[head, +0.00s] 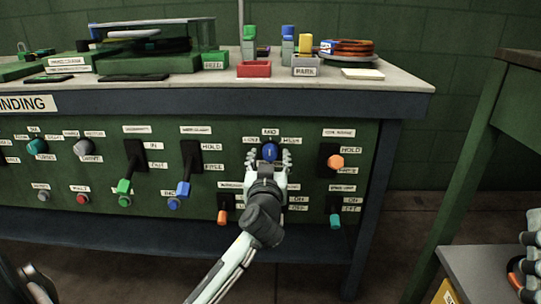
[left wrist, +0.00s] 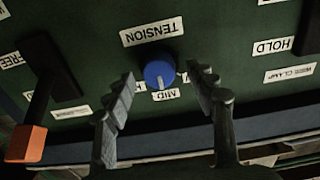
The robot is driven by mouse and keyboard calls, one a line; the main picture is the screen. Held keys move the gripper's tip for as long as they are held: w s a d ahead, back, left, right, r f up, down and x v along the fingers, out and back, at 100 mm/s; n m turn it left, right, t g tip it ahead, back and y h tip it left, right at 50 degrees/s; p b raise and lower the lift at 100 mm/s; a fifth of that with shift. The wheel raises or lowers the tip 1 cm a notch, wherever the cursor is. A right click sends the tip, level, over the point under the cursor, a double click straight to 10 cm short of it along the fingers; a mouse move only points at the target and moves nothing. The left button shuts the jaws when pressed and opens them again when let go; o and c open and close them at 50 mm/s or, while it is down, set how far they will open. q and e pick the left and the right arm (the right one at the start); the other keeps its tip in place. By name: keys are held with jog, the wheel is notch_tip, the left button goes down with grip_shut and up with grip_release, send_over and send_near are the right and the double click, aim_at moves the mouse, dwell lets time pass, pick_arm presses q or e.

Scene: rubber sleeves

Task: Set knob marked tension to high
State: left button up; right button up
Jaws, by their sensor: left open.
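The tension knob (head: 269,151) is round and blue, on the green panel front. It also shows in the left wrist view (left wrist: 160,73), upside down, beside its TENSION label (left wrist: 151,32). Its white pointer line faces the MID label (left wrist: 165,95). In the head view the HIGH label (head: 291,141) is right of the knob and LOW (head: 251,140) is left. My left gripper (head: 268,160) is open in front of the knob, its fingers on either side with gaps visible in the left wrist view. The fingers partly cover a label there.
A lever with an orange end (head: 336,161) is right of the knob, and a blue-ended lever (head: 183,188) is left. Small orange (head: 222,217) and teal (head: 335,220) switches sit below. The bench top (head: 400,85) overhangs the panel and holds bins and blocks.

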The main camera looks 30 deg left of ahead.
pick_arm(q)
jog(key=shift+w+a, duration=0.35)
jog(key=shift+w, duration=0.25)
jog(key=c, duration=1.1)
jog(key=shift+r+m+p, duration=0.1)
jog(key=shift+m+p, duration=0.4)
jog(key=shift+m, duration=0.1)
jog(key=shift+c, duration=0.2)
jog(key=m+p, duration=0.2)
jog(key=m, duration=0.1)
jog(key=shift+d+m+p, duration=0.1)
jog(key=shift+m+p, duration=0.5)
jog(key=shift+m, duration=0.4)
pick_arm(e)
jog(key=w+f+g+h, duration=0.2)
jog(key=w+f+g, duration=0.2)
jog(key=f+g, duration=0.4)
pick_arm(q)
jog(key=m+p, duration=0.2)
jog(key=m, duration=0.1)
jog(key=shift+m, duration=0.4)
pick_arm(e)
jog(key=d+f+g+h, duration=0.2)
jog(key=f, duration=0.4)
jog(key=d+f+g+h, duration=0.2)
jog(key=d+f+g, duration=0.1)
jog(key=f, duration=0.4)
jog(key=shift+s+d+f, duration=0.2)
jog(key=shift+s+d, duration=0.05)
jog(key=shift+s, duration=0.1)
